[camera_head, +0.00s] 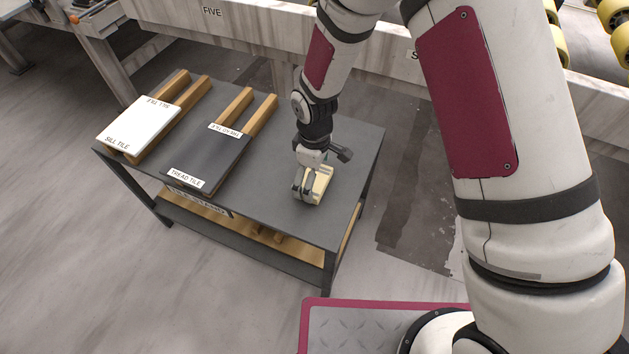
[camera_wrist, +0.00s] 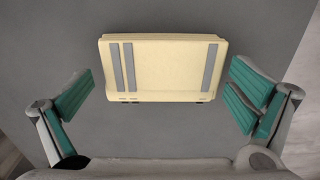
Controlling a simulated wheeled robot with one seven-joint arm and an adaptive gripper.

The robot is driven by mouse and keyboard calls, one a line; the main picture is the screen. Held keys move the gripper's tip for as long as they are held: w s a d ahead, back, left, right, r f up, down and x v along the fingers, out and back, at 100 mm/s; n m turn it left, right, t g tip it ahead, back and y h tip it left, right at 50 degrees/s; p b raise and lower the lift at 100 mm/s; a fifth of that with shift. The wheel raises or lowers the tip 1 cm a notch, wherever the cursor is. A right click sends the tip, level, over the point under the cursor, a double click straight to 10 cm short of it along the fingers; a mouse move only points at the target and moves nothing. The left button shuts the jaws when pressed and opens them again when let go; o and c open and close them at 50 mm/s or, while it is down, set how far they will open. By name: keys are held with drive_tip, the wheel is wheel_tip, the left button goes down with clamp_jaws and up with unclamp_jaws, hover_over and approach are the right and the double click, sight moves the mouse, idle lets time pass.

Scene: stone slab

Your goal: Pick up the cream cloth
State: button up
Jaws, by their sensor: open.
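The cream cloth (camera_wrist: 165,70) is a folded cream block with two grey stripes near its left end and one near its right. It lies on the dark grey table top, and in the head view the cloth (camera_head: 320,184) shows partly behind my gripper. My gripper (camera_head: 309,186) is over the right part of the table, close above the cloth. In the wrist view my gripper (camera_wrist: 160,100) is open, with green-padded fingers on the left and right of the cloth. Gaps show between the cloth and both fingers, and nothing is held.
The grey table (camera_head: 270,205) also bears a white sill tile (camera_head: 140,125) and a dark tread tile (camera_head: 207,158), each on wooden battens, left of my gripper. A pale beam (camera_head: 250,40) runs behind. The table top right of the cloth is clear up to its edge.

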drive_tip(key=shift+r, duration=0.1)
drive_tip(key=c, duration=0.9)
drive_tip(key=shift+o, duration=0.2)
drive_tip(key=shift+r, duration=0.65)
wheel_tip(320, 180, up, 2)
drive_tip(key=shift+r+p, duration=0.1)
drive_tip(key=shift+p, duration=0.45)
drive_tip(key=s+d, duration=0.2)
drive_tip(key=s, duration=0.3)
drive_tip(key=s+d+r+p, duration=0.1)
drive_tip(key=s+d, duration=0.1)
drive_tip(key=s, duration=0.3)
drive_tip(key=s+d, duration=0.2)
drive_tip(key=s, duration=0.3)
drive_tip(key=shift+r+p, duration=0.25)
drive_tip(key=shift+p, duration=0.1)
drive_tip(key=shift+w, duration=0.1)
